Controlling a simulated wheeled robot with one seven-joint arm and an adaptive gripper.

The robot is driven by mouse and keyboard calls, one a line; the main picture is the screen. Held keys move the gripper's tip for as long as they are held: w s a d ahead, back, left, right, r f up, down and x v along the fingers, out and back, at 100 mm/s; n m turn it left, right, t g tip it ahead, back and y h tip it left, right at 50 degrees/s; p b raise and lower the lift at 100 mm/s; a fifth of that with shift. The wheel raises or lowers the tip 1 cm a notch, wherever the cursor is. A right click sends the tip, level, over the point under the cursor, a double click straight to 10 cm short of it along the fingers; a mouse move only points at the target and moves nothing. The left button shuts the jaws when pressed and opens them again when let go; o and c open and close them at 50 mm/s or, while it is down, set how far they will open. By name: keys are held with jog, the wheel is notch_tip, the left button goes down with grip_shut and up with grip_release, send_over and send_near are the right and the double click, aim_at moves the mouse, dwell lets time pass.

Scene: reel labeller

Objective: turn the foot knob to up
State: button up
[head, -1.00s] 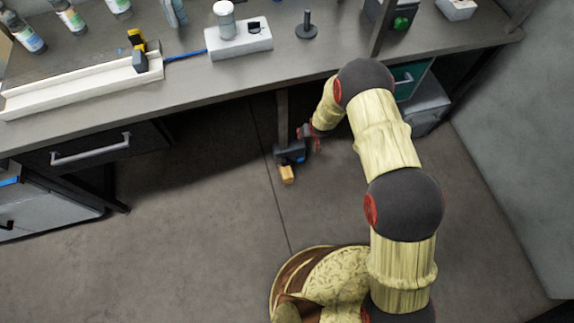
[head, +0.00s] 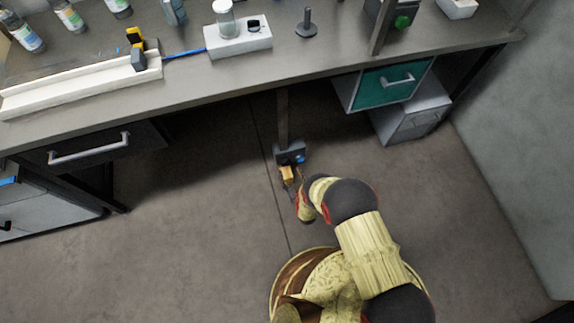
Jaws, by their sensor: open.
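The foot unit is a small dark box (head: 289,150) at the bottom of a post under the bench. A small blue part on its right side (head: 301,159) looks like the foot knob; which way it points is too small to tell. A yellow pedal-like piece (head: 287,173) sticks out from the front of the box. My gripper (head: 293,186) is open, low near the floor, just in front of the yellow piece. Whether it touches that piece I cannot tell. My wrist hides part of the gripper.
The bench top (head: 190,97) overhangs the foot unit. A green-fronted drawer (head: 385,88) hangs under it at right, with a grey cabinet (head: 412,117) below. A dark drawer (head: 100,150) is at left. The floor (head: 200,215) around is clear.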

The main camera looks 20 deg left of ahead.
aim_at(288, 164)
jog(key=b+x, duration=0.3)
jog(key=x, duration=0.4)
jog(key=shift+w+a+f, duration=0.1)
jog(key=shift+w+a, duration=0.05)
jog(key=shift+w, duration=0.05)
jog(key=shift+c, duration=0.2)
jog(key=c, duration=1.1)
jog(key=shift+m, duration=0.3)
jog(key=shift+w+d+m+g+y, duration=0.1)
jog(key=shift+d+m+g+y, duration=0.1)
jog(key=shift+m+g+y, duration=0.3)
jog(key=m+y, duration=0.2)
jog(key=m, duration=0.1)
jog(key=shift+d+f, duration=0.15)
jog(key=shift+d, duration=0.05)
jog(key=m+y, duration=0.1)
jog(key=m, duration=0.1)
jog(key=m+y, duration=0.1)
jog(key=m, duration=0.1)
jog(key=shift+w+d+f+g+y, duration=0.1)
jog(key=shift+w+f+g+y, duration=0.1)
jog(key=shift+g+y, duration=0.15)
jog(key=shift+m, duration=0.3)
